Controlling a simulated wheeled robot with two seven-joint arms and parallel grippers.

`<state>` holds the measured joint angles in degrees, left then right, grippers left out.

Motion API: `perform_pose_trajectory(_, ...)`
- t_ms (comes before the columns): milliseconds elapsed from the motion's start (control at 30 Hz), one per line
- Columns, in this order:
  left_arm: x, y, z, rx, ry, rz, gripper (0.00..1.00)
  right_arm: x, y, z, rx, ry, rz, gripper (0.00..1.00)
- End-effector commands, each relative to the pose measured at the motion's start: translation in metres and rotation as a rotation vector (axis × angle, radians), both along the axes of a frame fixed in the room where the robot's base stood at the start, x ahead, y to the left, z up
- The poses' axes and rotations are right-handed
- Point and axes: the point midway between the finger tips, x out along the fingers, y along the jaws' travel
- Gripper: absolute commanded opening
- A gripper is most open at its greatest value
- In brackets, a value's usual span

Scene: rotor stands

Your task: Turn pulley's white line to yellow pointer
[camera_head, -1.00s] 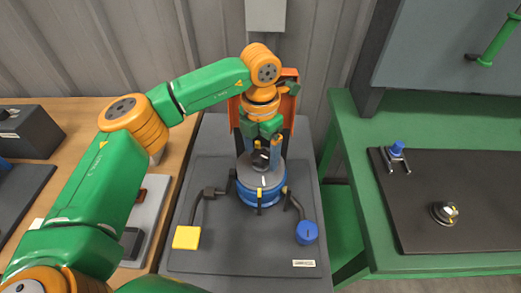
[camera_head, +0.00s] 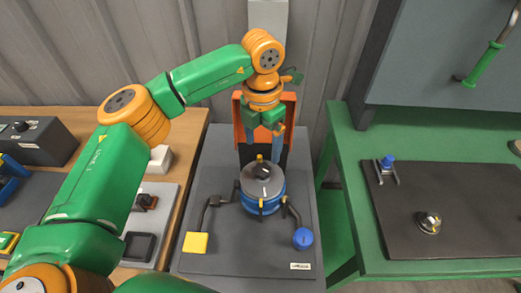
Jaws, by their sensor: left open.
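The pulley (camera_head: 250,189) stands upright on the grey bench, with a blue rim, grey top and dark centre knob (camera_head: 262,172). A short white line (camera_head: 264,190) on its top points toward the front. A yellow square pointer (camera_head: 196,242) sits on a bent dark arm at front left, and a blue round one (camera_head: 303,238) at front right. The line lies between their directions, aligned with neither. My left gripper (camera_head: 264,153) is open and empty, fingers downward, behind and above the knob, apart from it. My right gripper is out of view.
An orange bracket (camera_head: 238,128) stands behind the pulley, close to my left gripper. A green table (camera_head: 345,190) with a dark board (camera_head: 465,200) is at right. A wooden table (camera_head: 188,138) with devices is at left. The front of the grey plate (camera_head: 250,262) is clear.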

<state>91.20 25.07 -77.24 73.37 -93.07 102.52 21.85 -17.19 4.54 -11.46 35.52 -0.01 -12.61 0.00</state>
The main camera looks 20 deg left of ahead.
Motion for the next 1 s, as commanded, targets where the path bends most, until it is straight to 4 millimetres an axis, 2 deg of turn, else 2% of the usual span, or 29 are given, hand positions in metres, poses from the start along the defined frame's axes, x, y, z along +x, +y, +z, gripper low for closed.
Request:
perform_pose_trajectory(167, -0.001, 0.0, -0.002, 0.002, 0.005, 0.025, 0.85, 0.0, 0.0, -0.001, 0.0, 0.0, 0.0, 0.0)
perform_pose_trajectory(267, -0.001, 0.0, 0.01, -0.001, 0.006, 0.289, 0.85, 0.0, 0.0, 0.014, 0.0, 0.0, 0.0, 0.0)
perform_pose_trajectory(400, -0.001, 0.0, 0.023, -0.006, 0.008, 0.807, 0.85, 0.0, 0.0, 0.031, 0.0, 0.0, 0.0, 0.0)
perform_pose_trajectory(533, 0.0, 0.0, 0.024, -0.01, 0.008, 1.078, 0.85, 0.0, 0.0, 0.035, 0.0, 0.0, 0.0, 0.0)
perform_pose_trajectory(667, 0.0, 0.0, 0.016, -0.009, 0.008, 1.123, 0.85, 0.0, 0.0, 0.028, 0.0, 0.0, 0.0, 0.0)
perform_pose_trajectory(1000, 0.0, 0.0, -0.026, -0.009, 0.008, 1.12, 0.85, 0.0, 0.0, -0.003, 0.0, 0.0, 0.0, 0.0)
